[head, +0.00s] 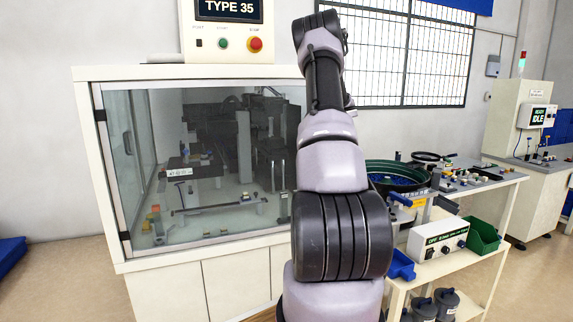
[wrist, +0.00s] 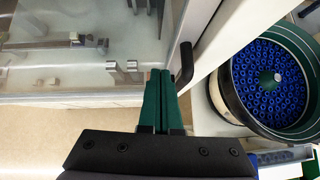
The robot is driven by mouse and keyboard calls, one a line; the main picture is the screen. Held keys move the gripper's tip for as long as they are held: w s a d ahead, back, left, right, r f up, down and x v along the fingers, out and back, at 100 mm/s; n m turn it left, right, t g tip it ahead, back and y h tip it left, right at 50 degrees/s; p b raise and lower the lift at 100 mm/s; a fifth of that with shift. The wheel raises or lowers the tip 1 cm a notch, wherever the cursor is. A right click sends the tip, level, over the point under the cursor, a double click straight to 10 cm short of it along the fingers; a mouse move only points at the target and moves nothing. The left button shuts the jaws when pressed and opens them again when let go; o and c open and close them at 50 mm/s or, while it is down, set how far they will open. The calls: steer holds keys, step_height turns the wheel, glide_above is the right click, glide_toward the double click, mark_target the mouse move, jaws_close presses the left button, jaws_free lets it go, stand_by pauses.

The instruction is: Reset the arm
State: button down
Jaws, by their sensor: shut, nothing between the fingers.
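My gripper (wrist: 164,100) shows in the wrist view, with its two green fingers pressed together and nothing between them. The fingers point toward the glass front of the white cabinet, close by a dark door handle (wrist: 184,62). In the head view my arm rises through the middle of the picture, in front of the cabinet (head: 220,260). The gripper itself cannot be made out in the head view.
A round bowl feeder (wrist: 297,48) holding many blue parts stands right of my gripper; its green rim also shows in the head view (head: 380,164). A control box (head: 437,240), a green bin (head: 483,237) and a blue bin (head: 401,266) sit on the bench.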

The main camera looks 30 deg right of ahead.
steer(key=s+r, duration=0.1)
steer(key=s, duration=0.2)
steer(key=s+r, duration=0.1)
steer(key=shift+s+a+r, duration=0.15)
steer(key=shift+a+r, duration=0.15)
steer(key=shift+a, duration=0.1)
steer(key=shift+r, duration=0.1)
steer(key=a+r+m+t+h, duration=0.1)
steer(key=a+r+m+h, duration=0.1)
steer(key=a+r+m, duration=0.55)
steer(key=a+r+m+t+h, duration=0.1)
steer(key=a+r+m+t, duration=0.3)
steer(key=r, duration=0.6)
steer(key=s+a+r+m+g, duration=0.35)
steer(key=a+m, duration=0.25)
steer(key=m, duration=0.2)
steer(key=s+a+f+m+g+y, duration=0.1)
steer(key=s+a+f+m+y, duration=0.1)
steer(key=s+a+m, duration=0.3)
steer(key=s+a+f+m+g+y, duration=0.1)
steer(key=s+a+m+y, duration=0.2)
steer(key=s+a, duration=1)
steer(key=s+a+f+m+g+y, duration=0.1)
steer(key=s+a+f+m+y, duration=0.1)
steer(key=s+a+m, duration=0.7)
steer(key=s+a+y, duration=0.1)
steer(key=a, duration=0.6)
steer(key=shift+a+f, duration=0.35)
